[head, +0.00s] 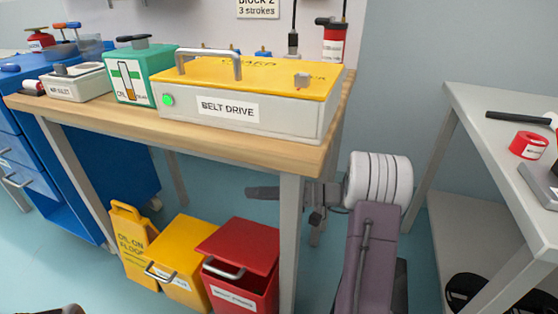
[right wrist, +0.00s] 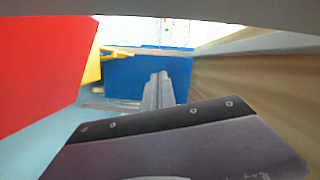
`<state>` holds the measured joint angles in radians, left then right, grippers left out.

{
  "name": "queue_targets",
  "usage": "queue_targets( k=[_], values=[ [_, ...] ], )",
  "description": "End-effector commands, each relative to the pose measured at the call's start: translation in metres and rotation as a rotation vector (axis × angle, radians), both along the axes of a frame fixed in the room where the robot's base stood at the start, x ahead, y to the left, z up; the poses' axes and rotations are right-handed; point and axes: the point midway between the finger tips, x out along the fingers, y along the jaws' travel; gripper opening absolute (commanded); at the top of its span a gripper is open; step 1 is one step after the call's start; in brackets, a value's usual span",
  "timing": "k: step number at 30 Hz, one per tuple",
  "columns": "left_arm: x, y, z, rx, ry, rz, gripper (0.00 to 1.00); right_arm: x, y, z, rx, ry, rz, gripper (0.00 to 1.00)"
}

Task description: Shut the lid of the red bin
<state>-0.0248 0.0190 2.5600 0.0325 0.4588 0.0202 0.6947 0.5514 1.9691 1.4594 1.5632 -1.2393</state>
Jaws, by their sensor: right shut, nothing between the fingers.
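The red bin (head: 232,294) stands on the floor under the front edge of the workbench, beside a yellow bin. How far the lid stands open is hard to tell. My right gripper (head: 256,193) reaches left under the tabletop, partly behind a bench leg. It is shut and empty, above and behind the bin in the picture. In the right wrist view a large red panel (right wrist: 35,60) fills the left side. A dark part at the bottom left may be my left gripper.
The yellow bin (head: 180,262) and a yellow floor sign (head: 130,245) stand left of the red bin. The wooden bench (head: 240,150) carries a belt drive unit (head: 240,108). Its front leg (head: 289,245) stands beside the red bin. A blue cabinet (head: 110,170) is left; a grey table (head: 478,120) is right.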

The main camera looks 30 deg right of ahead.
Motion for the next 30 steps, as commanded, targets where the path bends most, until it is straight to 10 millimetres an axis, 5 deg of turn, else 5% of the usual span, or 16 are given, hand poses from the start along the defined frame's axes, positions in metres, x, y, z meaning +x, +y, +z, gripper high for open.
queue_targets(
  k=[20,27,30],
  values=[
    [0.0,0.0,-0.006,0.0,0.0,0.0,0.36,-0.006,0.008,-0.002,-0.029,-0.026,0.001,0.0],
    [0.0,0.0,0.037,0.0,0.0,0.0,0.36,0.008,0.004,0.051,-0.031,-0.028,0.006,0.0],
    [0.0,0.0,0.044,0.0,0.0,0.0,0.36,-0.015,-0.021,0.05,-0.028,-0.023,-0.003,0.0]
  ],
)
